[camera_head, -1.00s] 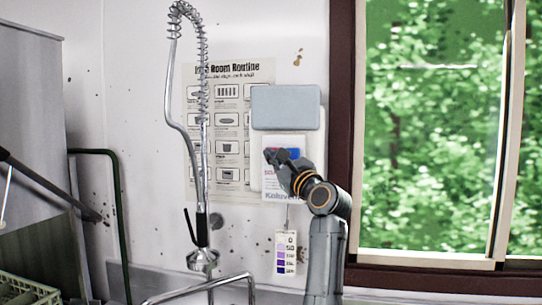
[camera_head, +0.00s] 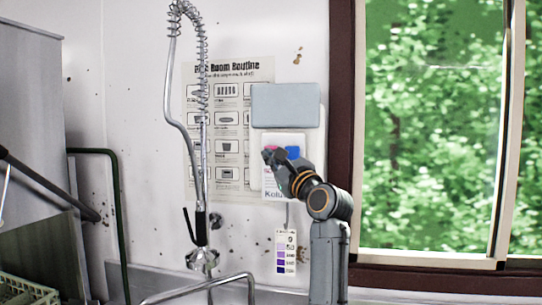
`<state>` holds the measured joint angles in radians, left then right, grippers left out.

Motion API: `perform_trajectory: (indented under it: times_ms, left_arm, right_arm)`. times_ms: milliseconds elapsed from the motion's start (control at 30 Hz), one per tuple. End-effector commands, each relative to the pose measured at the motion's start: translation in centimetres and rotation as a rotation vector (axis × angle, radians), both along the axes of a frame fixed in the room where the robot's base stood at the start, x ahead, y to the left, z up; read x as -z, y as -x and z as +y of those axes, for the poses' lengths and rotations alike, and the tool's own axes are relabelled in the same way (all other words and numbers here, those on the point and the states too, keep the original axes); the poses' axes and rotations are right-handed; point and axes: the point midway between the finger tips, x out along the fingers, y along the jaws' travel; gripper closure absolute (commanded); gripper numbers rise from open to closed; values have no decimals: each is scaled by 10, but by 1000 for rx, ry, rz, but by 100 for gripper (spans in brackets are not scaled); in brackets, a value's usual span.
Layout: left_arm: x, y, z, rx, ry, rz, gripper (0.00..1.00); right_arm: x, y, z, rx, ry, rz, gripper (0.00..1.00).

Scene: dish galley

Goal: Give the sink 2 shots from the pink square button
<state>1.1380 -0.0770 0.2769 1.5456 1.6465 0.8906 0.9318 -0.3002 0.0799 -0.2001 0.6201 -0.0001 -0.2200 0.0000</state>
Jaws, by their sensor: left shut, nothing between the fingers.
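A white dispenser panel with a grey-blue top cover (camera_head: 286,106) hangs on the wall. Below the cover, a small patch of the pink button (camera_head: 275,149) shows beside a blue button (camera_head: 292,152). My left gripper (camera_head: 270,156) is shut and empty in front of the panel, covering most of the pink button. I cannot tell whether its fingertips touch the button. The sink (camera_head: 175,281) shows only as a strip of its rim at the bottom. My right gripper is not in view.
A spring-hose tap (camera_head: 203,160) stands left of the panel, with a metal pipe (camera_head: 205,286) low in front. A purple-shaded colour tag (camera_head: 286,251) hangs under the panel. A window with a dark frame (camera_head: 341,130) is on the right. A rack (camera_head: 25,288) sits lower left.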

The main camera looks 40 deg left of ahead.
Motion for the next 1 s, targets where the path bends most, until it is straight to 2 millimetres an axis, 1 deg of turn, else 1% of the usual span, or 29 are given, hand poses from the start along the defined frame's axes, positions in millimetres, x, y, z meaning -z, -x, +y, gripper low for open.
perform_trajectory:
  times_ms: [200,1000]
  left_arm:
    - [1,0,0,0,-1,-1,100]
    - [-3,-5,3,0,-1,0,100]
  right_arm:
    - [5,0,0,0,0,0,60]
    - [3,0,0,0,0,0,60]
